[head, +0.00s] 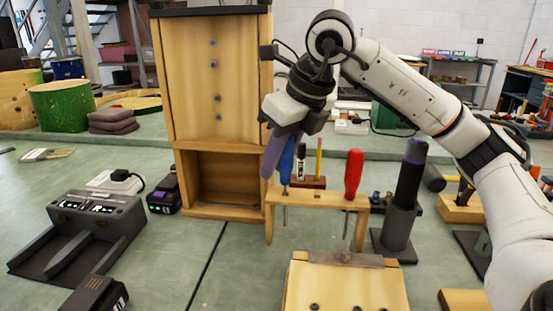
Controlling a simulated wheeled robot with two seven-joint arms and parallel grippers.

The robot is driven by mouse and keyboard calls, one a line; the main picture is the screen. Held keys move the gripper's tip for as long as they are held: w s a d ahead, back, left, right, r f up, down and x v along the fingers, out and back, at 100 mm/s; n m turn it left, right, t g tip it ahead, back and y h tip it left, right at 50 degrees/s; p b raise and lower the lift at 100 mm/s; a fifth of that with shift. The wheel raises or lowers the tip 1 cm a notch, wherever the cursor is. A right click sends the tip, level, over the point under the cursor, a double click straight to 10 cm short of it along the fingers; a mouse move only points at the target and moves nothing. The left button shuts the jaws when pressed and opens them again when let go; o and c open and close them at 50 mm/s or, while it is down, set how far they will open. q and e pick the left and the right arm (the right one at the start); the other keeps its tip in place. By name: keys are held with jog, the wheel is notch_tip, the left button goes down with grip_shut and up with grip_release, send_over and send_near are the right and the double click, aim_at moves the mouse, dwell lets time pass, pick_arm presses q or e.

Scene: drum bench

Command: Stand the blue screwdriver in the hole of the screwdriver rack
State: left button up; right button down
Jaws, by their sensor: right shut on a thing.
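The blue screwdriver (286,164) is nearly upright, handle up, over the left part of the wooden screwdriver rack (322,200). Its thin shaft meets the rack's top, and a length of metal shows below the top board; I cannot clearly tell how it sits in the hole. My right gripper (277,153) reaches in from the upper right and is shut on the blue handle, partly covering it. A red screwdriver (353,174) stands in the right end of the rack, its shaft showing below. My left gripper is not in view.
A tall wooden cabinet (215,85) stands close behind and left of the rack. A dark post on a base (405,200) stands to the right. A wooden block (345,288) lies in front. A charger (85,230) sits at left, with free bench between.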

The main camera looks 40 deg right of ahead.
jog(key=shift+f+b, duration=0.7)
jog(key=shift+f, duration=0.35)
jog(key=c, duration=1.5)
grip_release()
jog(key=shift+o, duration=0.2)
